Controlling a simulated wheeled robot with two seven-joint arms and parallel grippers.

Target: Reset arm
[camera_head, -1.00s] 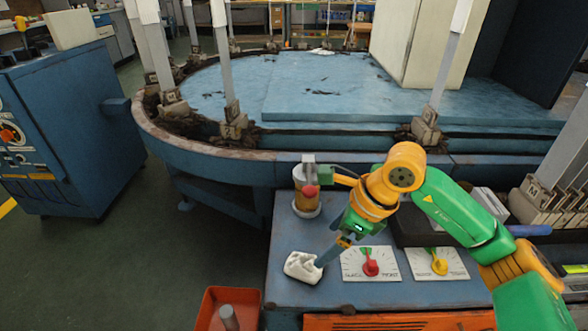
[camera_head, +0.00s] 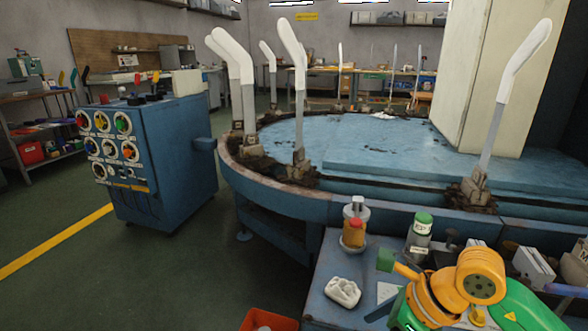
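My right arm, orange and green, comes in at the lower right of the head view. Its gripper (camera_head: 384,313) is at the bottom edge, over the blue bench (camera_head: 318,285), and mostly cut off, so its fingers cannot be read. A crumpled white cloth piece (camera_head: 342,291) lies on the bench, left of and apart from the gripper. My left gripper is not in view. Upright grey boards with white upper parts, such as this one (camera_head: 293,75), stand around the round blue table (camera_head: 300,203).
A jar with an orange part (camera_head: 353,230) and a green-capped bottle (camera_head: 420,235) stand on the bench. An orange-red bin (camera_head: 268,321) is at the bottom edge. A blue control cabinet (camera_head: 165,170) stands at left. The floor between cabinet and table is clear.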

